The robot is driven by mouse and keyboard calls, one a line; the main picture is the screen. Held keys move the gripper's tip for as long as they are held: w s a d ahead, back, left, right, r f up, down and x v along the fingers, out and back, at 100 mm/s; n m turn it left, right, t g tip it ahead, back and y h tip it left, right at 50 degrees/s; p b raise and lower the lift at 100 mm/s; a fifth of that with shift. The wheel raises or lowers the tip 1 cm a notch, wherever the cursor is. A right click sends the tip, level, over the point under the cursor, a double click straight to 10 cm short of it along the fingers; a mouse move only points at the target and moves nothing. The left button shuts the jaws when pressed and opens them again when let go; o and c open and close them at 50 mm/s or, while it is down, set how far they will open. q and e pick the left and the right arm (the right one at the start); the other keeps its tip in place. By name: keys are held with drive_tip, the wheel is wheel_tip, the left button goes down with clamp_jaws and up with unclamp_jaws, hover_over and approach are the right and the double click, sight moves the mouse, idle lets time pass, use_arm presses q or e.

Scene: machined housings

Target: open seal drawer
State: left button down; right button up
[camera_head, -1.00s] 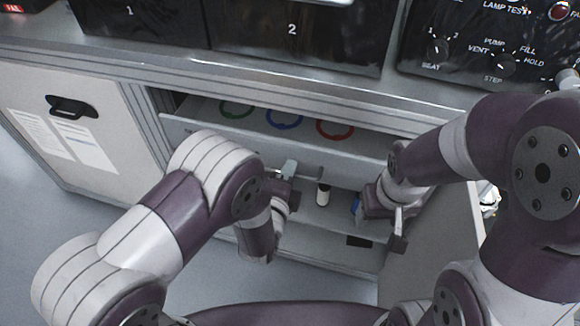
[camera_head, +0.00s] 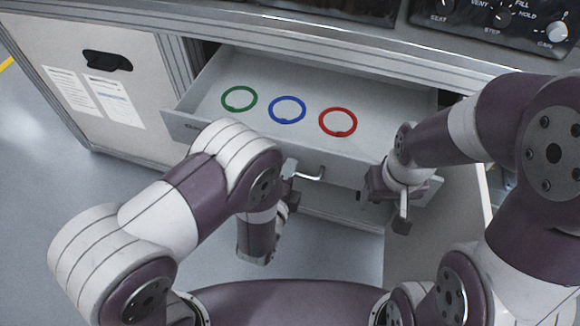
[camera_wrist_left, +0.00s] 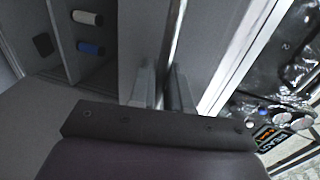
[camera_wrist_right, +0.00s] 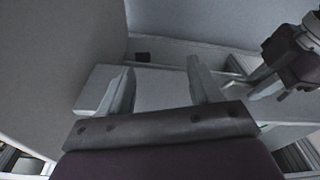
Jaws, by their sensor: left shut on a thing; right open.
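The seal drawer (camera_head: 260,139) is pulled well out from the bench in the head view. A green ring (camera_head: 239,98), a blue ring (camera_head: 287,109) and a red ring (camera_head: 338,121) lie in a row inside it. My left gripper (camera_head: 290,178) is shut on the drawer's bar handle (camera_head: 312,175). In the left wrist view its fingers (camera_wrist_left: 160,90) close around the handle bar (camera_wrist_left: 173,45). My right gripper (camera_head: 405,205) is open and empty, near the right end of the drawer front. Its spread fingers also show in the right wrist view (camera_wrist_right: 158,85).
A cabinet door (camera_head: 80,75) with papers and a dark recessed handle stands at left. The control panel (camera_head: 490,25) sits on the bench at upper right. Open floor lies at left.

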idle(0.3)
use_arm(q)
drive_tip(key=c, duration=1.3)
unclamp_jaws()
